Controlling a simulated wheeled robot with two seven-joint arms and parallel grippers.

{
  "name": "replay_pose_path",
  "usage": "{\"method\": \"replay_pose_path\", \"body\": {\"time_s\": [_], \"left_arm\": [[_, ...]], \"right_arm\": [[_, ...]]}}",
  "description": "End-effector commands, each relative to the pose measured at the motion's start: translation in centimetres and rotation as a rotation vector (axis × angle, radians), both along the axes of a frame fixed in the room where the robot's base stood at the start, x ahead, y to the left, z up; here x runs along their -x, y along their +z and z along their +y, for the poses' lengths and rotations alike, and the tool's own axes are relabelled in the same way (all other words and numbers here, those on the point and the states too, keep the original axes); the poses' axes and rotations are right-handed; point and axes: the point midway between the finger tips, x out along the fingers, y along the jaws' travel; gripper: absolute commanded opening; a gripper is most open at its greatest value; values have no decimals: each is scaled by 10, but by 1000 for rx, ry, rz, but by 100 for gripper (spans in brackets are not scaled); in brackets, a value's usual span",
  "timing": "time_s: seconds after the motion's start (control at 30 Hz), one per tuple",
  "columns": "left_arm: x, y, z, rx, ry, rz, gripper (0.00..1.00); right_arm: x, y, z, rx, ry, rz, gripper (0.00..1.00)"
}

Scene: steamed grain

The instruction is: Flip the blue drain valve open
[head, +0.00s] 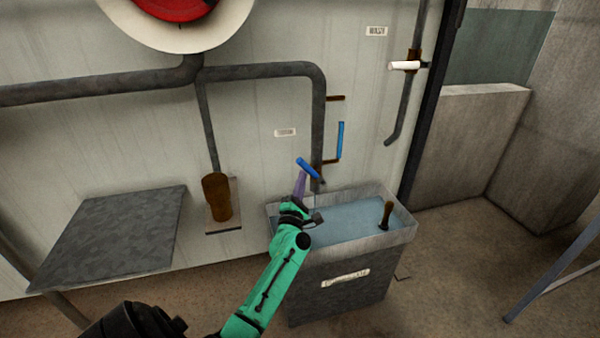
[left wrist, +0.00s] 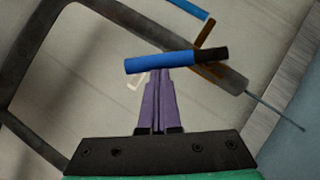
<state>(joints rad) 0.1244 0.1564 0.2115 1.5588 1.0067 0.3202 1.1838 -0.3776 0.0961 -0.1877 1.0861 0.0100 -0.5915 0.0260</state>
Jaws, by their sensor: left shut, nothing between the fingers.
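The blue drain valve handle (head: 308,168) sits at the lower end of a grey wall pipe (head: 318,120). It lies tilted, slanting down to the right toward the pipe. The left wrist view shows the handle (left wrist: 160,62) lying across the pipe, with a dark end at the right. My left gripper (head: 302,174) has purple fingers, shut and empty. In the left wrist view its fingertips (left wrist: 151,72) are right at the handle's lower edge; I cannot tell whether they touch. A thin pale line (left wrist: 275,112) runs from the pipe's end. My right gripper is not in view.
A second blue handle (head: 340,140) stands upright on a brown bracket beside the pipe. Below is a grey trough (head: 398,238) of bluish water with a brown-handled tool (head: 386,215). A grey shelf (head: 115,235) and a brown cylinder (head: 216,197) are at left.

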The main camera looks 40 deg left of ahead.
Motion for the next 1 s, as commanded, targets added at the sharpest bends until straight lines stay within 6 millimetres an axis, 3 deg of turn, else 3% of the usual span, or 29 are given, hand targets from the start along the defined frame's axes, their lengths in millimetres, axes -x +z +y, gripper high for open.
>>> {"method": "replay_pose_path", "body": {"time_s": [0.03, 0.27, 0.7, 1.0], "left_arm": [[-1, 11, -1, -14, -2, 21, 0], [-7, 20, -5, -83, -2, 121, 0], [-23, 40, -17, -259, -2, 376, 0], [-34, 41, -23, -321, -2, 461, 0]], "right_arm": [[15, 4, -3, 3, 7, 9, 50], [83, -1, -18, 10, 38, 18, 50], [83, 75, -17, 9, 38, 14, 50], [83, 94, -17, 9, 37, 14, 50]]}}
